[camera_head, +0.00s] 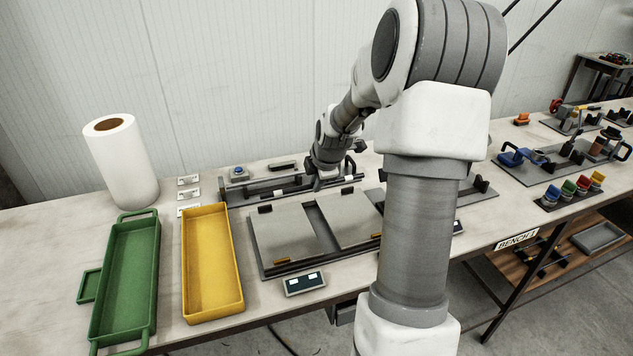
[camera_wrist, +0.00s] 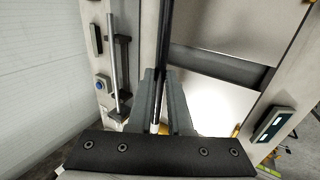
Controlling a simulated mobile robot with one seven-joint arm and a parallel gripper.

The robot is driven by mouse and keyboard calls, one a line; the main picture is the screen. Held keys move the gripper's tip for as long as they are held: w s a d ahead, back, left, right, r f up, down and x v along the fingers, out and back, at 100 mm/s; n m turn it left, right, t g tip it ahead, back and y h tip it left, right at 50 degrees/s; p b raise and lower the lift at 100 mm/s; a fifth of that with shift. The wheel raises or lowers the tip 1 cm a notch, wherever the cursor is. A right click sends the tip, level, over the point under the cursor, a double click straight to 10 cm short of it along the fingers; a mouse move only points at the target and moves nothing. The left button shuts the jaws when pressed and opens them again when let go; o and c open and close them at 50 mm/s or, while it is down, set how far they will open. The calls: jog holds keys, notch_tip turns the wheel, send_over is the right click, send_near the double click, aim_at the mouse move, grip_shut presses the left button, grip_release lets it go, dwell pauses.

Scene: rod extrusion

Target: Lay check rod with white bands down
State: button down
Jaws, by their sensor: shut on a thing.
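My gripper (camera_head: 318,184) is over the back edge of the board with two grey plates. In the wrist view my gripper (camera_wrist: 160,75) has its fingers close together on the dark check rod (camera_wrist: 168,40). A white part of the rod shows low between the fingers. The rod runs lengthwise away from the fingers; its ends and its height above the bench are unclear. The left grey plate (camera_head: 283,234) and right grey plate (camera_head: 347,212) look empty.
A yellow tray (camera_head: 240,262) and a green tray (camera_head: 100,300) stand left of the plates. A small display box (camera_head: 305,283) sits in front. A paper roll (camera_head: 133,165) stands at the back left. A silver bar (camera_wrist: 112,60) shows in the wrist view.

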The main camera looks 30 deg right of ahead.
jog(key=shift+f+b, duration=2.95)
jog(key=shift+f, duration=1.35)
jog(key=c, duration=0.8)
grip_release()
jog(key=shift+o, duration=0.2)
jog(key=p+v, duration=0.4)
jog(key=v, duration=1.3)
jog(key=shift+s+r, duration=0.15)
jog(key=shift+s, duration=0.05)
jog(key=shift+a, duration=0.1)
